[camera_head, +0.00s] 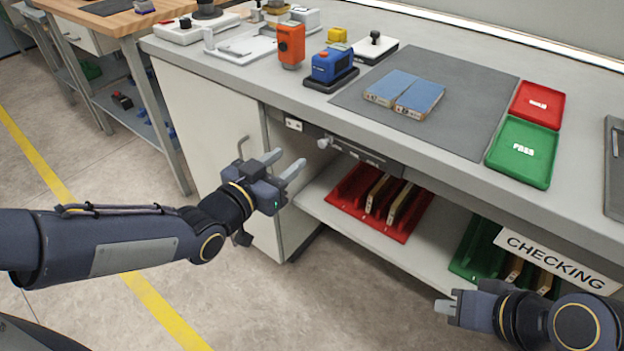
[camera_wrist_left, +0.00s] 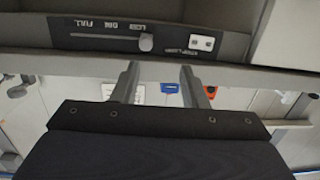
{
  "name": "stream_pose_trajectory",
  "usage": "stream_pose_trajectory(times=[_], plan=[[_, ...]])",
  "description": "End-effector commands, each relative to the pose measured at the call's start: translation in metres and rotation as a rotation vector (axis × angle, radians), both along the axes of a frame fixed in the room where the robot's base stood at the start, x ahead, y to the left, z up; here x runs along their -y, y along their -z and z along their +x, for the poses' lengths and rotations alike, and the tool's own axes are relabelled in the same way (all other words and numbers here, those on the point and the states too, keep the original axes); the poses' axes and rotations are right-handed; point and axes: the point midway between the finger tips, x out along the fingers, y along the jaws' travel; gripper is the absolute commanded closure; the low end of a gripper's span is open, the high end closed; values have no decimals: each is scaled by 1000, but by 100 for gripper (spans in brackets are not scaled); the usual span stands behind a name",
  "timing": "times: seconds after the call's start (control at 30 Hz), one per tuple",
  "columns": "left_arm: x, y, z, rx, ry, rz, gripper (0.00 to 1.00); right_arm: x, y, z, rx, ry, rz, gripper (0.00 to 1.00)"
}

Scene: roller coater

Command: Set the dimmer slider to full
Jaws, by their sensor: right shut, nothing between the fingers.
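The dimmer slider knob (camera_head: 325,143) sticks out from a dark panel (camera_head: 362,153) under the bench's front edge. In the left wrist view the knob (camera_wrist_left: 146,42) stands at the right end of its slot, away from the FULL label (camera_wrist_left: 90,22) at the left end. My left gripper (camera_head: 289,160) is open and empty, in front of the bench and left of the knob in the head view. In the left wrist view its two fingers (camera_wrist_left: 160,68) point toward the panel, apart from the knob. My right gripper (camera_head: 446,305) is shut and empty at the lower right.
Below are a red rack (camera_head: 345,191) and a green rack (camera_head: 463,262) on the shelf. The bench top holds blue-topped blocks (camera_head: 418,97), a green tray (camera_head: 522,151) and a red tray (camera_head: 537,104).

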Motion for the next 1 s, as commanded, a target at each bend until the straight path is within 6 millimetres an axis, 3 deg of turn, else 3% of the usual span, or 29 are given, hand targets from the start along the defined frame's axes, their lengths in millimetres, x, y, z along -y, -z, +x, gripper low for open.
stream_pose_trajectory(times=[0.03,0.1,0.27,0.53,0.73,1.0], plan=[[11,13,1,28,28,-9,60,0,13,0,1,0,0,100],[19,13,1,60,51,-22,60,0,16,0,1,0,0,100],[30,9,11,78,64,-29,60,0,15,0,1,0,0,100],[56,9,45,77,63,-28,60,0,17,0,1,0,0,100],[66,9,61,76,61,-28,60,0,18,0,1,0,0,100],[67,8,63,76,59,-28,60,0,18,0,1,0,0,100]])
